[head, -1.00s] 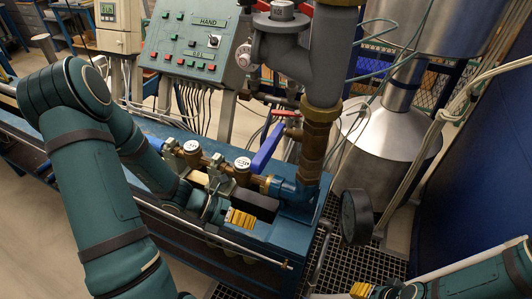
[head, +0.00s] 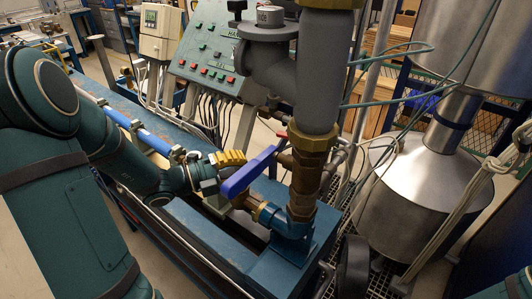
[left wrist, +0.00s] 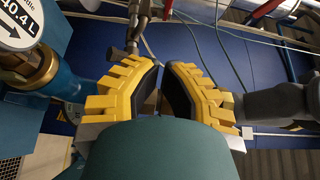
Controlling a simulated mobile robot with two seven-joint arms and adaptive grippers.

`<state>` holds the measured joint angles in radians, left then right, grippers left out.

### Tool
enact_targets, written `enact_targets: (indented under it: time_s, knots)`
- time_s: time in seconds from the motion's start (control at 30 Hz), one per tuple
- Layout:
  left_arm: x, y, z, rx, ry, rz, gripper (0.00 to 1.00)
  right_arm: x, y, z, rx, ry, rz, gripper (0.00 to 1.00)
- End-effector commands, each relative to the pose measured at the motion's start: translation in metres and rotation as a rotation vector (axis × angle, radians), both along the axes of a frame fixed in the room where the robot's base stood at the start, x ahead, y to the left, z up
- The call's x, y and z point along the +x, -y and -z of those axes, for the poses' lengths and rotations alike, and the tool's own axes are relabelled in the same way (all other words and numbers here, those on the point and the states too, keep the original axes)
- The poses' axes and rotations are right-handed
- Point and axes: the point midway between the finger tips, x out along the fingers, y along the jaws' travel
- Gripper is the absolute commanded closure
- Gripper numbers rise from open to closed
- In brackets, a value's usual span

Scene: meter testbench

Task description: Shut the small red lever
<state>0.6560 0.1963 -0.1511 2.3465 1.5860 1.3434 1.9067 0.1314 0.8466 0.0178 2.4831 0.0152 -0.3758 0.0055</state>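The small red lever (head: 283,136) shows as a short red sliver on a brass valve, right of the control panel and behind the blue lever; most of it is hidden. A red bar (left wrist: 266,12) at the top right of the left wrist view may be the same lever. My right gripper is not in view.
The long blue lever (head: 248,172) slants up between my left gripper and the brass valve. A thick grey vertical pipe (head: 321,75) stands to the right. The control panel (head: 213,60) is behind. A steel vessel (head: 425,205) stands at right.

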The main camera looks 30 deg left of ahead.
Motion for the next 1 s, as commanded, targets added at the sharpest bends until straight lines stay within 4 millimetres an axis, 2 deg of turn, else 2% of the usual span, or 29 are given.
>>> enact_targets:
  time_s: [0.17,0.53,0.73,1.0]
  knots:
    - [0.02,0.017,0.0,0.0,0.001,0.007,1.0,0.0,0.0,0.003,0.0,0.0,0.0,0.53]
    - [0.076,0.061,0.001,0.001,0.001,0.006,1.0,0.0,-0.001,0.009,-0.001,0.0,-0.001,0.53]
    - [0.104,0.055,0.001,0.003,0.001,0.004,1.0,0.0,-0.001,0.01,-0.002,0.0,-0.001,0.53]
    - [0.115,0.053,0.001,0.002,-0.001,0.003,1.0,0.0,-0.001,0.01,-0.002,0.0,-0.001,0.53]
